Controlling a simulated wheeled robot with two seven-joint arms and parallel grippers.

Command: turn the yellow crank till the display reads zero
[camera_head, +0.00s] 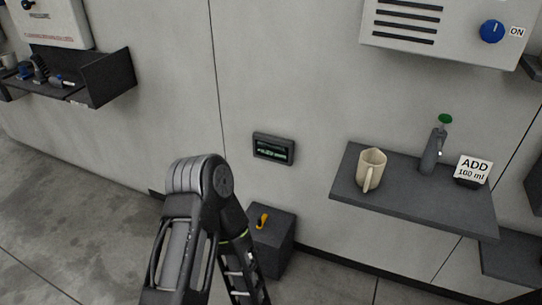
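The yellow crank (262,221) sits on top of a dark grey box (277,248) standing on the floor by the wall. The small display (273,149) hangs on the wall above it, dark-framed with a faint green-white readout too small to read. One of my arms rises from the bottom, left of the box, and bends back down; part of it overlaps the box's left side. I cannot tell which arm it is. No gripper fingers are in view, and nothing visible touches the crank.
A grey wall shelf (409,203) at right holds a beige mug (371,170), a tap with a green knob (434,150) and an "ADD 100 ml" sign (473,169). A white panel (440,32) with a blue "ON" knob is above. A dark shelf (105,78) with items is at left.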

